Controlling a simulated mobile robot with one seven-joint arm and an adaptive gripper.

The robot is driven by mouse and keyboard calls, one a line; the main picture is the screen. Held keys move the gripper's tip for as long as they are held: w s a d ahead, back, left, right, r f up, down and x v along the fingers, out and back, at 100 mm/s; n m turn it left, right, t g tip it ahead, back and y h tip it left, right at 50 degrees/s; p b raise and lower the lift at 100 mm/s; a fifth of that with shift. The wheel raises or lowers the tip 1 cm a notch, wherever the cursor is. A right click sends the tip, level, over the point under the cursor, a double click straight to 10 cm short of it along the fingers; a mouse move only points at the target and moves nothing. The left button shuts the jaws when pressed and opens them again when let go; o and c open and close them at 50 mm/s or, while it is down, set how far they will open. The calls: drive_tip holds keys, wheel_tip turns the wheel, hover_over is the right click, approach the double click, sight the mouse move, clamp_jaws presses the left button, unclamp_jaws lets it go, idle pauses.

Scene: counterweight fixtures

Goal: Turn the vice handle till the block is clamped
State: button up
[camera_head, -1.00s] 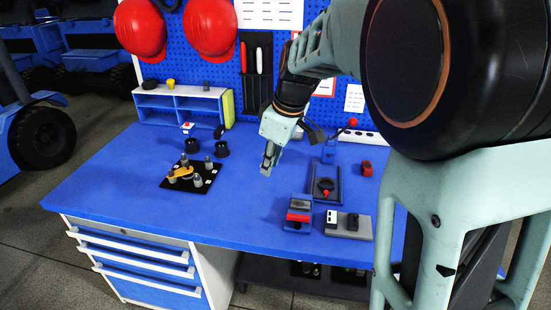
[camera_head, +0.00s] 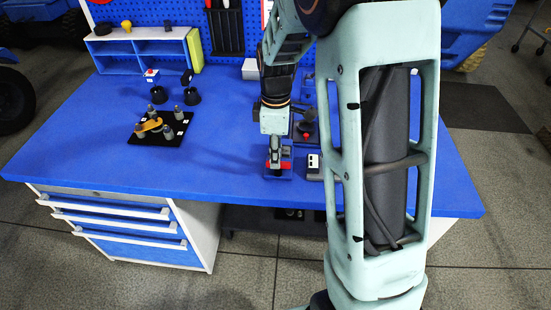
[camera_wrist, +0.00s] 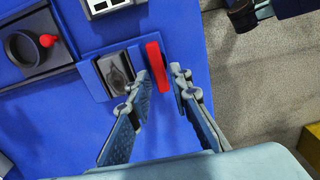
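A small blue fixture (camera_wrist: 101,80), which I take to be the vice, stands near the bench's front edge. A dark grey piece (camera_wrist: 117,72) sits in its frame; I cannot tell whether this is the block or a jaw. A red bar (camera_wrist: 156,66), seemingly the handle, lies along one side and also shows in the head view (camera_head: 286,164). My gripper (camera_wrist: 164,78) is open, with its fingertips on either side of the bar's near end. Contact cannot be told. In the head view my gripper (camera_head: 275,161) hides part of the fixture.
A fixture with a round dark dial (camera_wrist: 22,47) and a red knob (camera_wrist: 47,40) is beside it. A white-topped switch box (camera_head: 313,161) stands to the right. A black plate with grey posts (camera_head: 159,128) lies left. The bench between is clear.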

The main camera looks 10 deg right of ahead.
drive_tip(key=shift+f, duration=0.75)
clamp_jaws()
